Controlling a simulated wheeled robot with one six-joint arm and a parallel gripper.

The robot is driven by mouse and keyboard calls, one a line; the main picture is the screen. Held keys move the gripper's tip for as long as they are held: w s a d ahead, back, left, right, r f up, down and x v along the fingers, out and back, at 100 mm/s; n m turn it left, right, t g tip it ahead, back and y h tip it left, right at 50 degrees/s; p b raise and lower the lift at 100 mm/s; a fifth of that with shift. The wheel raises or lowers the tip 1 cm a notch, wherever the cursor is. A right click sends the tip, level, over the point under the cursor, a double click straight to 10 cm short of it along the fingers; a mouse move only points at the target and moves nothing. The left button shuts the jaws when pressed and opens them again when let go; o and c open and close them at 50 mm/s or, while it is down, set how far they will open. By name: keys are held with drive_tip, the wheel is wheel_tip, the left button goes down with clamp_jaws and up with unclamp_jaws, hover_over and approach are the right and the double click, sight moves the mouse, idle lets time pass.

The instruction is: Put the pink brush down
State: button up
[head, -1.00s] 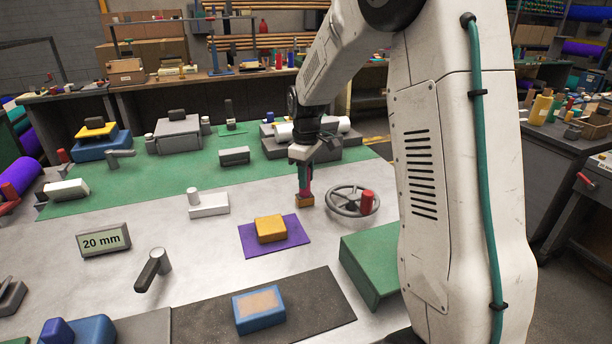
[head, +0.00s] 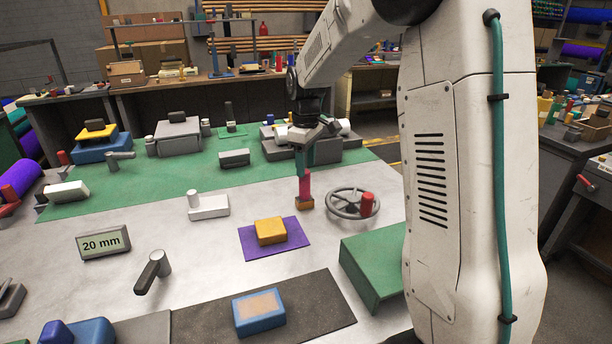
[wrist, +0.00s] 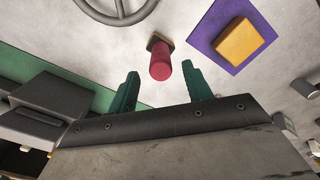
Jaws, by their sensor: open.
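The pink brush (head: 304,188) stands upright on the bare metal tabletop, with its brown bristle end down. It is between the purple mat and the grey handwheel. My gripper (head: 304,172) is right above it, pointing down. In the wrist view, the green fingers of my gripper (wrist: 160,84) are spread wide and empty. The brush also shows there (wrist: 160,66), just beyond the fingertips and apart from both, its pink handle end facing the camera.
The grey handwheel (head: 345,208) with a red knob (head: 367,204) stands close to the right. The purple mat (head: 257,245) with an orange block (head: 270,231) lies in front on the left. A green block (head: 375,268) sits at the front right. Bare metal lies left of the brush.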

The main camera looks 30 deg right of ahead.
wheel_tip(320, 180, up, 7)
drive_tip(key=shift+f, duration=0.1)
drive_tip(key=s+a+r+m, duration=0.2)
drive_tip(key=s+a+r, duration=0.15)
drive_tip(key=s, duration=0.55)
drive_tip(key=s+a+r+m, duration=0.1)
drive_tip(key=s+a+r, duration=0.1)
drive_tip(key=s+a, duration=0.45)
drive_tip(key=s+a+f+m, duration=0.1)
drive_tip(key=s+f+m, duration=0.1)
drive_tip(key=s, duration=0.7)
drive_tip(key=s+a+f+m+t, duration=0.1)
drive_tip(key=s+f, duration=0.2)
drive_tip(key=s, duration=0.7)
drive_tip(key=shift+a+f+m, duration=0.2)
drive_tip(key=shift+a+m, duration=0.05)
drive_tip(key=shift+m, duration=0.15)
drive_tip(key=shift+w, duration=0.1)
drive_tip(key=shift+c, duration=0.3)
